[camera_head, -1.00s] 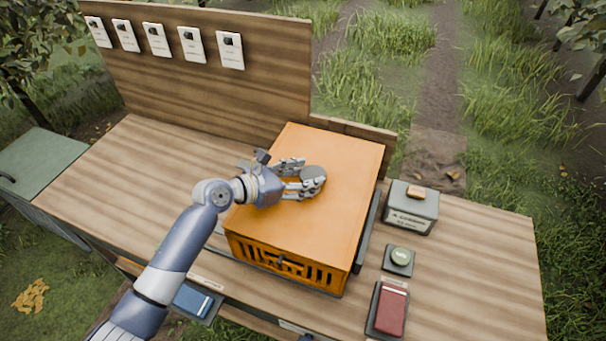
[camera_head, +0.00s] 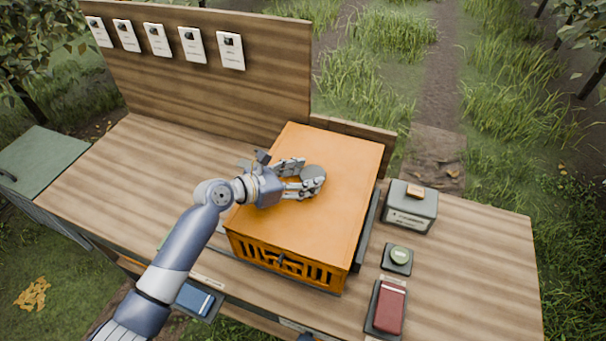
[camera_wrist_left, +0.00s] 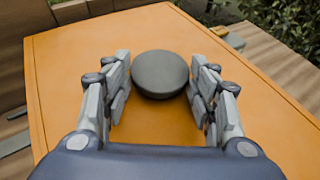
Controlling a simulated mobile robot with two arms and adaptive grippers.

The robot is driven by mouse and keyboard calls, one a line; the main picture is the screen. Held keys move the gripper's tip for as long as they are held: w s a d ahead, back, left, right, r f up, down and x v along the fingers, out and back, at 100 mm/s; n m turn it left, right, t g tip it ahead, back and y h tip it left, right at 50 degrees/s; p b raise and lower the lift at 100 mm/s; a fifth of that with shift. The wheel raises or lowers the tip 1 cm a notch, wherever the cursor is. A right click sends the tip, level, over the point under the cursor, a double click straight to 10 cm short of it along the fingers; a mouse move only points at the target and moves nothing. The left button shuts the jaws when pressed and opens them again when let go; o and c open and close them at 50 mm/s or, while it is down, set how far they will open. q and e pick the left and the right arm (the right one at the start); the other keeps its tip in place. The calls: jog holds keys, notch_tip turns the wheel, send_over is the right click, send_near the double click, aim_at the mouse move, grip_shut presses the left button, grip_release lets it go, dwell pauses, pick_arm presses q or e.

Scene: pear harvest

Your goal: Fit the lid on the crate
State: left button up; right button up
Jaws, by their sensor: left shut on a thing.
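The orange lid (camera_head: 338,160) lies flat over the top of the orange slatted crate (camera_head: 258,256) on the bench. Its edges look roughly in line with the crate walls, but I cannot tell whether it is fully seated. A round dark grey knob (camera_wrist_left: 160,74) stands on the lid. My left gripper (camera_head: 308,182) reaches in from the left, low over the lid, and is shut on the knob. In the left wrist view its two fingers (camera_wrist_left: 160,90) stand on either side of the knob.
A blue booklet (camera_head: 195,299) lies at the front left. A card board (camera_head: 200,80) rises behind. The bench's left part is clear.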

aim_at(302, 179)
pick_arm(q)
jog(key=shift+f+b, duration=0.3)
jog(key=shift+f, duration=0.25)
dwell(0.4)
jog(key=o, duration=1)
jog(key=shift+s+a+r+p, duration=0.4)
jog(key=shift+a+p, duration=0.1)
jog(key=shift+p, duration=0.25)
jog(key=p+v, duration=0.3)
jog(key=v, duration=0.1)
jog(key=shift+p+v, duration=1.55)
jog(key=shift+v, duration=1.25)
jog(key=shift+s+f, duration=0.1)
jog(key=shift+f, duration=0.05)
